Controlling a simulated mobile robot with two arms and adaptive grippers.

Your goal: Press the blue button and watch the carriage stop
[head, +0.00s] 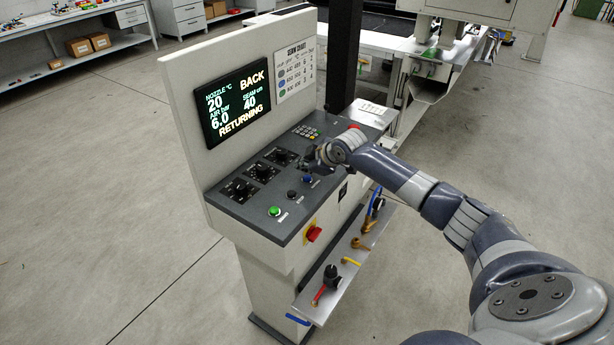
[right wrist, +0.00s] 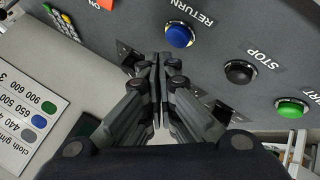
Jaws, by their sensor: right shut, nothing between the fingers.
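The blue button (head: 307,179) is on the sloped console top (head: 255,215), in a row with a black button (head: 292,194) and a green button (head: 274,211). In the right wrist view the blue button (right wrist: 179,35) is labelled RETURN and the black one (right wrist: 240,72) STOP. My right gripper (right wrist: 157,62) is shut and empty; its tips appear beside the blue button, with a visible gap in the picture. In the head view the right gripper (head: 311,162) is above the console. The screen (head: 237,101) reads BACK and RETURNING. I cannot clearly identify the carriage.
A red knob on yellow (head: 314,234) is on the console front. Black dials (head: 240,189) and a keypad (head: 306,132) flank the buttons. A tool shelf (head: 338,272) juts out below. A pale machine (head: 480,12) stands behind. Floor at left is clear.

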